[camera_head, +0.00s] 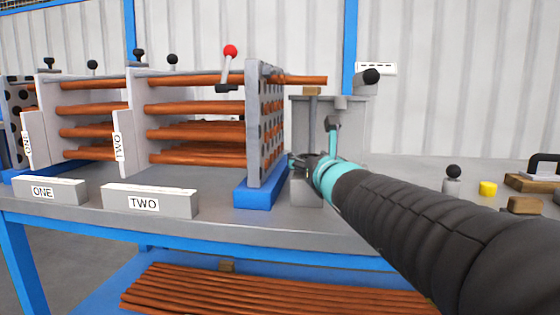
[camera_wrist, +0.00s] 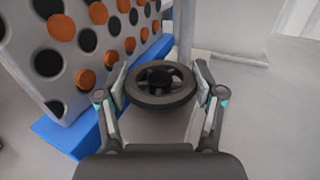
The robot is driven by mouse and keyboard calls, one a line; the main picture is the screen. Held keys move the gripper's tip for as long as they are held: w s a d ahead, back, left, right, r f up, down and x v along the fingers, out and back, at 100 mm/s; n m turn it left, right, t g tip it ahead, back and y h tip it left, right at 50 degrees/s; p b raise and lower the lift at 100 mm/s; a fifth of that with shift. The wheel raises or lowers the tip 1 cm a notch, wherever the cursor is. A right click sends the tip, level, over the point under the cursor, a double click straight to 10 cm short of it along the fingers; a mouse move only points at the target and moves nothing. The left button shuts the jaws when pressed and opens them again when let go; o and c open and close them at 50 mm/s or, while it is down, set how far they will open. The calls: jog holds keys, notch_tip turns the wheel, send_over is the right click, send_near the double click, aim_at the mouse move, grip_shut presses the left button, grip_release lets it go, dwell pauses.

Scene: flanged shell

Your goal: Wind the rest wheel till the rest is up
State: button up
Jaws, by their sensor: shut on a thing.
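The rest wheel (camera_wrist: 148,98) is a dark handwheel with a round hub, lying flat on a grey block in the wrist view. My gripper (camera_wrist: 160,78) has one finger on each side of its rim and is shut on it. In the head view my gripper (camera_head: 308,165) is low beside the holed end plate (camera_head: 265,125), and the wheel cannot be made out. The rest looks to be the small brown block (camera_head: 312,91) on a grey post, just under the copper tube (camera_head: 308,80) that sticks out of the plate. Whether they touch, I cannot tell.
A red-knobbed lever (camera_head: 230,52) stands near the plate. A grey housing (camera_head: 345,115) is behind my gripper. A yellow cylinder (camera_head: 488,188) and black-knobbed piece (camera_head: 453,180) stand right.

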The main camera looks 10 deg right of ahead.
jog(key=shift+r, duration=0.15)
jog(key=o, duration=1.1)
jog(key=shift+o, duration=0.2)
jog(key=s, duration=0.8)
jog(key=s+d, duration=0.1)
jog(key=s, duration=0.3)
